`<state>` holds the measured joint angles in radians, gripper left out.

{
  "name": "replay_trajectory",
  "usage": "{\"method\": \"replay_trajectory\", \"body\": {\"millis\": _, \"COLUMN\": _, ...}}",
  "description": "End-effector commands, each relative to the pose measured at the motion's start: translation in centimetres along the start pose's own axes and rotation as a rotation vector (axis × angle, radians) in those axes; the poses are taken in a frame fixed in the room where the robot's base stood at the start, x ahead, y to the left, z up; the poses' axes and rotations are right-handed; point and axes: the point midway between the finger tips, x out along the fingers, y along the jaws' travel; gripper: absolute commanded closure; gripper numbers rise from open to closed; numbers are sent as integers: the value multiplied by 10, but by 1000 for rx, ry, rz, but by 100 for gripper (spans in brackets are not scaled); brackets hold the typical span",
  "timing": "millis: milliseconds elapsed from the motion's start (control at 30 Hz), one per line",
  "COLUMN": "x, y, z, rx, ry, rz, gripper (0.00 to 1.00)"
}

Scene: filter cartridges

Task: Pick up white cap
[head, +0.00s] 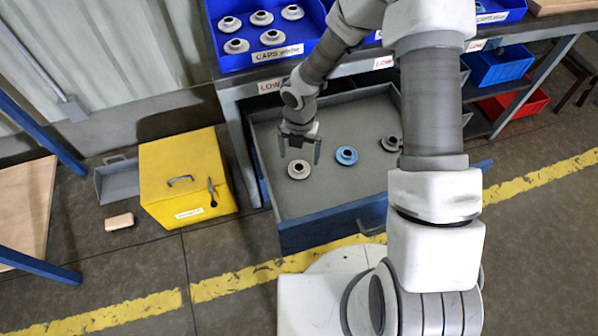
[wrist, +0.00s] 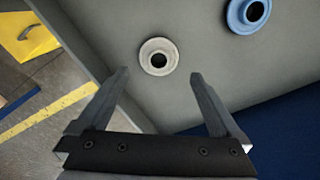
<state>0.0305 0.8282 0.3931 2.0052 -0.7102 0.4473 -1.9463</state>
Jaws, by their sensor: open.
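A white cap (head: 299,169), a round flanged ring with a dark centre hole, lies in the open drawer (head: 345,207). It also shows in the wrist view (wrist: 158,57), ahead of my fingertips and roughly centred between them. My gripper (head: 299,152) is open and empty, above the drawer and close to the white cap. In the wrist view both fingers (wrist: 160,75) stand apart, with nothing between them.
A blue bin labelled for white caps (head: 231,62) holds several caps on the bench above. A yellow box (head: 180,178) stands left of the drawer. The drawer's front wall (head: 330,229) and side walls border the caps; its floor is otherwise bare.

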Motion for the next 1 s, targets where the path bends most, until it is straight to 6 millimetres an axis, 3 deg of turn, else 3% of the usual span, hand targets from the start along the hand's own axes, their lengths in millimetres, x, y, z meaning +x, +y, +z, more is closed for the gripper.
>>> {"method": "replay_trajectory", "body": {"millis": 267, "x": 18, "y": 1, "z": 0, "rx": -1, "ry": 0, "rz": 0, "gripper": 0}}
{"method": "replay_trajectory", "body": {"millis": 533, "x": 57, "y": 2, "z": 0, "rx": 0, "ry": 0, "rz": -1, "gripper": 0}}
{"method": "replay_trajectory", "body": {"millis": 800, "x": 58, "y": 2, "z": 0, "rx": 0, "ry": -1, "rz": 1, "gripper": 0}}
{"method": "replay_trajectory", "body": {"millis": 1000, "x": 58, "y": 2, "z": 0, "rx": 0, "ry": -1, "rz": 1, "gripper": 36}}
